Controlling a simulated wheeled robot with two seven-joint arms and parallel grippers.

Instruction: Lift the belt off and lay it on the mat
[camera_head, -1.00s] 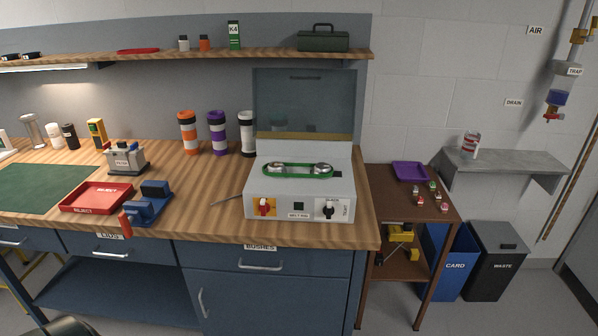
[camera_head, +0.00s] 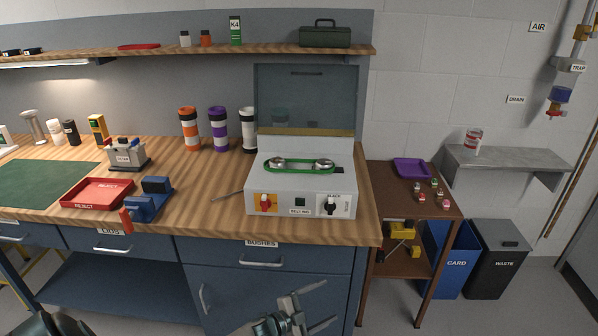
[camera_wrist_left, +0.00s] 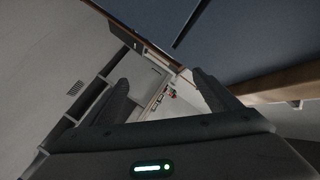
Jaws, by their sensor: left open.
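The green belt (camera_head: 298,171) runs as a loop around two silver pulleys on top of the white belt rig (camera_head: 300,204), whose lid (camera_head: 305,100) stands open. The green mat (camera_head: 42,187) lies flat on the bench at the far left, with nothing on it. My left gripper (camera_head: 308,305) is in front of the bench's lower cabinet, low and well below the belt. In the left wrist view its two fingers (camera_wrist_left: 163,95) are apart with nothing between them. My right gripper does not show.
A red reject tray (camera_head: 97,193), a blue vise (camera_head: 150,200) and a grey block fixture (camera_head: 128,155) stand between mat and rig. Striped canisters (camera_head: 218,130) stand behind. A thin rod lies left of the rig. A brown side cart (camera_head: 440,205) stands at right.

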